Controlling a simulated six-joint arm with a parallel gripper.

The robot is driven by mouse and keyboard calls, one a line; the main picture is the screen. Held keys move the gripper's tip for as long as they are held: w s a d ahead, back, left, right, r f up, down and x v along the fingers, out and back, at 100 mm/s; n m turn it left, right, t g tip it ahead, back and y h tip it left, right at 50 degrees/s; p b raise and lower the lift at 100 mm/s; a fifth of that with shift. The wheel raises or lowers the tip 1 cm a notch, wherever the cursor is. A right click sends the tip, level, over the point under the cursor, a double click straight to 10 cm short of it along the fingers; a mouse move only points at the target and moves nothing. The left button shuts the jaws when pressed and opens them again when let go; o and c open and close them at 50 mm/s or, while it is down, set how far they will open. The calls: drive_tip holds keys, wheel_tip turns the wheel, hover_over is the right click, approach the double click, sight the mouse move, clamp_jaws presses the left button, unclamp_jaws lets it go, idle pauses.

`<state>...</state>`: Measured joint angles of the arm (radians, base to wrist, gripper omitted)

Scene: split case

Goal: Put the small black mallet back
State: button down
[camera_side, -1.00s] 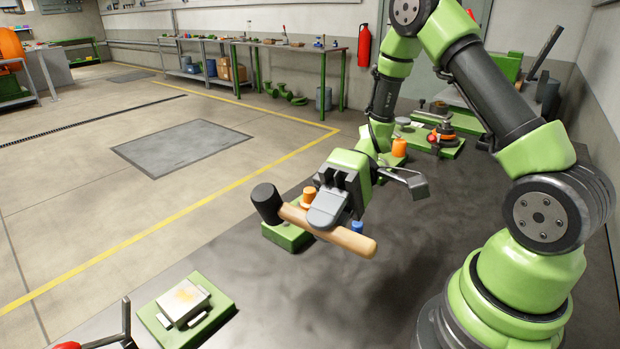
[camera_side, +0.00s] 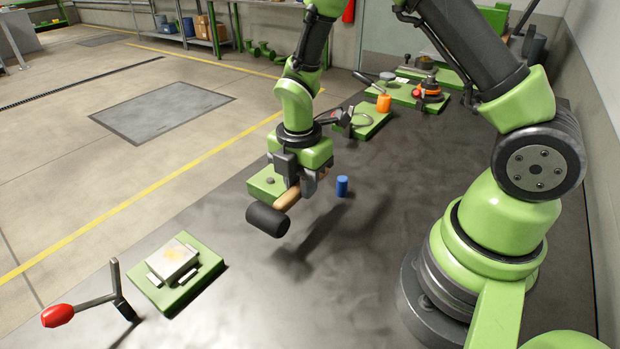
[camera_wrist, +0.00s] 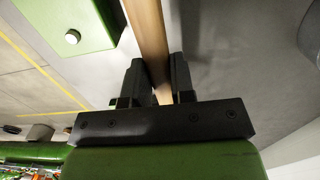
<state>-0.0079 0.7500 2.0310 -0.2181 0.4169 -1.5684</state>
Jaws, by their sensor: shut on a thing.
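The mallet has a black head (camera_side: 268,220) and a light wooden handle (camera_side: 288,198). My gripper (camera_side: 297,188) points down over the dark bench in the side view and is shut on the handle. The head sticks out toward the camera at the lower left. The mallet appears held above the bench, with a shadow to its right. In the wrist view the handle (camera_wrist: 148,38) runs up between the two fingers of my gripper (camera_wrist: 157,75). The head cannot be made out there.
A green block (camera_side: 262,184) with a pale peg stands just left of my gripper. A blue cylinder (camera_side: 342,186) stands to the right. A green plate with a metal block (camera_side: 172,262) and a red-handled lever (camera_side: 57,315) are at front left. The bench's front middle is clear.

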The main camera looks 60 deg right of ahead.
sight(303, 222)
drive_tip(key=shift+f, duration=2.8)
drive_tip(key=shift+f, duration=0.5)
drive_tip(key=c, duration=0.9)
unclamp_jaws()
wheel_tip(303, 222, up, 10)
drive_tip(key=shift+a+f, duration=0.15)
drive_tip(key=shift+f, duration=0.05)
drive_tip(key=s+a+r+m+t, duration=0.1)
drive_tip(key=s+r+m+t, duration=0.1)
drive_tip(key=s+r+m, duration=0.2)
drive_tip(key=s+a+r+m+t+y, duration=0.1)
drive_tip(key=s+r+m+t, duration=0.1)
drive_tip(key=s+r+m, duration=0.3)
drive_tip(key=s+r+m+t+y, duration=0.1)
drive_tip(key=s+r+m+t, duration=0.2)
drive_tip(key=r+m, duration=0.8)
drive_tip(key=shift+s+a+r+m, duration=0.15)
drive_tip(key=shift+s+a+m, duration=0.05)
drive_tip(key=shift+s+m, duration=0.4)
drive_tip(key=shift+s+a+r+m, duration=0.15)
drive_tip(key=shift+s+a+m, duration=0.05)
drive_tip(key=shift+s+m, duration=0.4)
